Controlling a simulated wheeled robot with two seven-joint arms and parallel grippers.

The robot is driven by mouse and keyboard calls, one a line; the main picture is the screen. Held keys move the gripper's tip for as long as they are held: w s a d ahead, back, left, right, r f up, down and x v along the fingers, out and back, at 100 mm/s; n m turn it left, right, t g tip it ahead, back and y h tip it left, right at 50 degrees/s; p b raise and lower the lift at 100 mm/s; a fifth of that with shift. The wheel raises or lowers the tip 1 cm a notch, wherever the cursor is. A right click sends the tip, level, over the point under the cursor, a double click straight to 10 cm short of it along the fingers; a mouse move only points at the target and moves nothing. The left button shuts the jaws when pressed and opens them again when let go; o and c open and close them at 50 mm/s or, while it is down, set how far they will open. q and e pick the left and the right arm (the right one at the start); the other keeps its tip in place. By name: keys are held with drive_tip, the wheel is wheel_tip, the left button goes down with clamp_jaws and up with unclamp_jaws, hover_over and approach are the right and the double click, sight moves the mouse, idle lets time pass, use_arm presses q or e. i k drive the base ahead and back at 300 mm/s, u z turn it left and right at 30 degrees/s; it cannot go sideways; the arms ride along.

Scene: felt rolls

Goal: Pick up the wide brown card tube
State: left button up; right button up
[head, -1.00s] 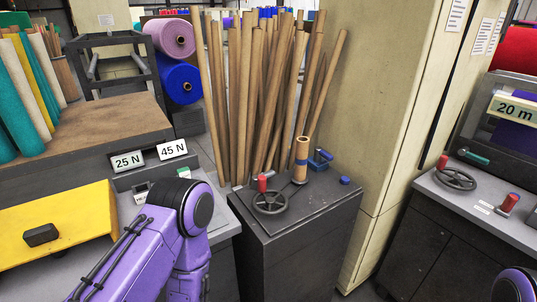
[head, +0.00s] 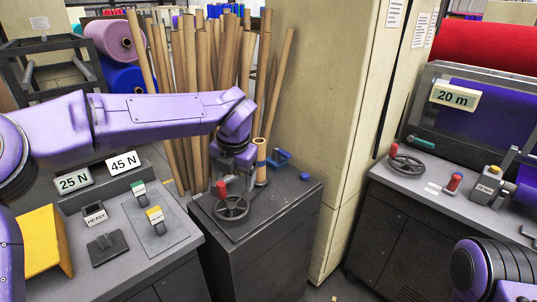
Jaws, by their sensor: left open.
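A short brown card tube (head: 261,165) with a blue band stands upright on the dark cabinet top (head: 268,205) in the head view.
A handwheel (head: 232,207) and a red knob (head: 221,187) sit close to my left gripper. A blue clamp (head: 280,157) and a blue cap (head: 305,177) lie right of the tube. Tall brown tubes (head: 205,60) stand behind. A pale pillar (head: 325,110) rises at the right.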

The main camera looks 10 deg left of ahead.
sight(260, 161)
drive_tip(key=i, duration=0.9)
drive_tip(key=u, duration=0.05)
